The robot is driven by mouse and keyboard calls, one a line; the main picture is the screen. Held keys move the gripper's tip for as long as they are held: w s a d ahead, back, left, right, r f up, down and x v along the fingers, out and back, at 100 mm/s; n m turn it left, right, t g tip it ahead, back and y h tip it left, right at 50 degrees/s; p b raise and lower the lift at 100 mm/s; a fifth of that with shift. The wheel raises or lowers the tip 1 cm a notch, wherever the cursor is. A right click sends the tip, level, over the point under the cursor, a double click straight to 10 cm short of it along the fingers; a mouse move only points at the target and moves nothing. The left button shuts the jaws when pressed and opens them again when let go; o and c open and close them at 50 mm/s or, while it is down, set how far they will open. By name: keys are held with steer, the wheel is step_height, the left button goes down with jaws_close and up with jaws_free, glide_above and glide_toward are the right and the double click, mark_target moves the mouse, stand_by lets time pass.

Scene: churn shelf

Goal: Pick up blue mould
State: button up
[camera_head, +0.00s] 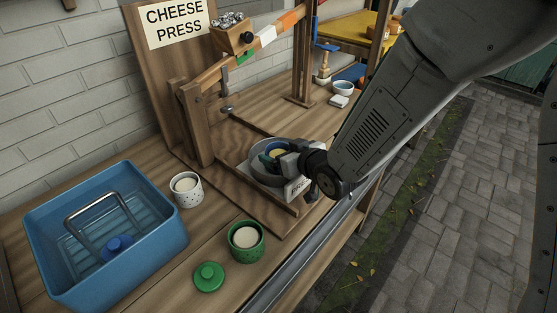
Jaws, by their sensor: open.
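The blue mould (266,158) stands in a round grey pan (258,175) on the press base, with pale yellow stuff showing at its top. My gripper (284,158) is open and reaches in from the right, at the mould's right side. Its dark fingers overlap the mould in the picture and hide part of it. I cannot tell whether they touch the mould or how far they reach around it.
A blue tub (170,222) with a wire handle and a blue lid (116,247) is at the left. A white speckled mould (187,200), a green mould (246,254) and a green lid (209,277) stand on the bench. The wooden press frame (198,130) rises behind the pan.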

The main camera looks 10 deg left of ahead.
mark_target(272, 147)
steer(key=x, duration=0.3)
steer(key=shift+a, duration=0.1)
steer(key=c, duration=1.1)
steer(key=shift+o, duration=0.2)
